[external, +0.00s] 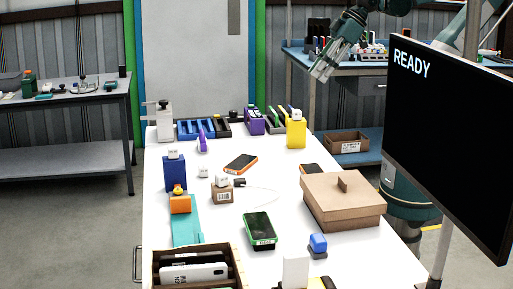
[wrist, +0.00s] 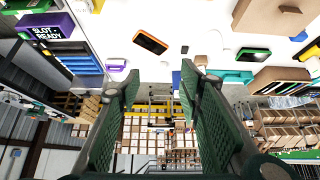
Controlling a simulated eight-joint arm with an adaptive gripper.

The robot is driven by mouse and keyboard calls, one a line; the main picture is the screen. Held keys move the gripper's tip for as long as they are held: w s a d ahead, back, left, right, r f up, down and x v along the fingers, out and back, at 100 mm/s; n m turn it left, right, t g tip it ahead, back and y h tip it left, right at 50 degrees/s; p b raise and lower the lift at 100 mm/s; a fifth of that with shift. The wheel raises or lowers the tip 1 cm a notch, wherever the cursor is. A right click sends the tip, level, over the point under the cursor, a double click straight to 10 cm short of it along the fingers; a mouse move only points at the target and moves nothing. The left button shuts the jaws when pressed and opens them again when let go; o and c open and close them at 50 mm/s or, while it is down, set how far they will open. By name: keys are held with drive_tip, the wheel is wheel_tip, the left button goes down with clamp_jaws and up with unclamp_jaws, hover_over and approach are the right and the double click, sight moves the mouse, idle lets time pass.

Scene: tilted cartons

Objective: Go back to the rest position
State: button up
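My gripper (external: 324,70) is raised at the upper right in the external view, above and beyond the far right part of the white table (external: 290,175). In the wrist view my gripper (wrist: 160,80) shows two green fingers wide apart with nothing between them. The fingers touch nothing. The wrist camera looks past the table edge toward shelves with boxes. My arm's lower part is partly hidden behind the monitor.
A black monitor (external: 445,130) reading "READY" stands at the right. The table holds a cardboard box (external: 345,203), phones such as a green-edged one (external: 259,229), a yellow block (external: 296,132) and a blue block (external: 174,174). A back workbench (external: 300,52) stands behind my gripper.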

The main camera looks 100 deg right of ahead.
wheel_tip(320, 180, down, 4)
drive_tip(key=b, duration=0.4)
idle(1.3)
